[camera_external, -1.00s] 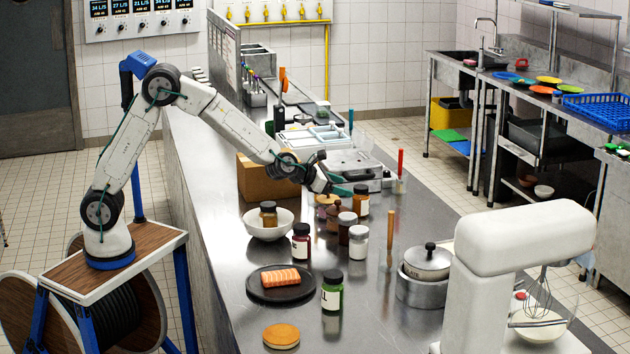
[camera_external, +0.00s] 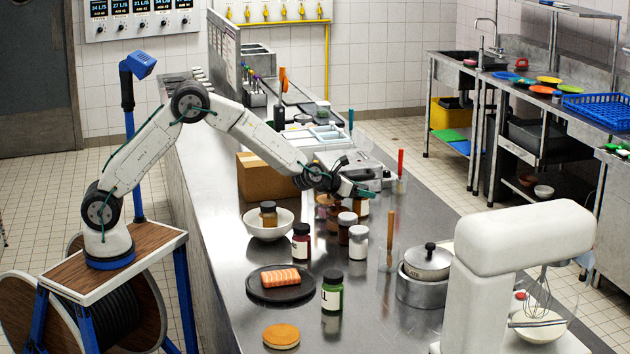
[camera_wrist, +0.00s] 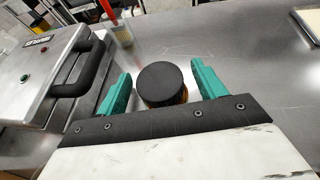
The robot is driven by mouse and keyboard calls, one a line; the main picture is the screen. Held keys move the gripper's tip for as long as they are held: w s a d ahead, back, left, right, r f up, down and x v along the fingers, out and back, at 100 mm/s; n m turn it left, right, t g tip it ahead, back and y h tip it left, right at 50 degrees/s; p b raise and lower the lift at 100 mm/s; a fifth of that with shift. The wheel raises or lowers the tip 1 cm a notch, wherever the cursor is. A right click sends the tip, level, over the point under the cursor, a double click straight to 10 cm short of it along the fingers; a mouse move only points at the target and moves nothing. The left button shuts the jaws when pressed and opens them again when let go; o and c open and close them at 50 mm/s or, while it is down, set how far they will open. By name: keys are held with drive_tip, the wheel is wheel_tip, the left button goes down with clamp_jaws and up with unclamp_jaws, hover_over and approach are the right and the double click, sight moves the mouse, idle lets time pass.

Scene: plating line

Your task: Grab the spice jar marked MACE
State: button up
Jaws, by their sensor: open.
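My gripper (camera_external: 362,191) is open above the back group of spice jars. In the wrist view, a jar with a round black lid (camera_wrist: 160,84) stands between its two teal fingers, with space at each side. In the outside view, an amber jar (camera_external: 362,208) shows just under the fingers, its lid hidden by them. Other jars stand nearer: a dark brown one (camera_external: 346,229), a white one (camera_external: 358,243), a dark red one (camera_external: 301,243) and a green one (camera_external: 332,293). Another (camera_external: 268,215) sits in a white bowl (camera_external: 259,232). I cannot read MACE on any label.
A metal appliance with a black handle (camera_wrist: 85,70) is close left of my gripper in the wrist view. A red-handled tool (camera_external: 400,165) stands behind. A cardboard box (camera_external: 262,178), a lidded pot (camera_external: 425,290) and a white mixer (camera_external: 520,240) share the counter.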

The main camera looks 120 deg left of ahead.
drive_tip(key=c, duration=1.2)
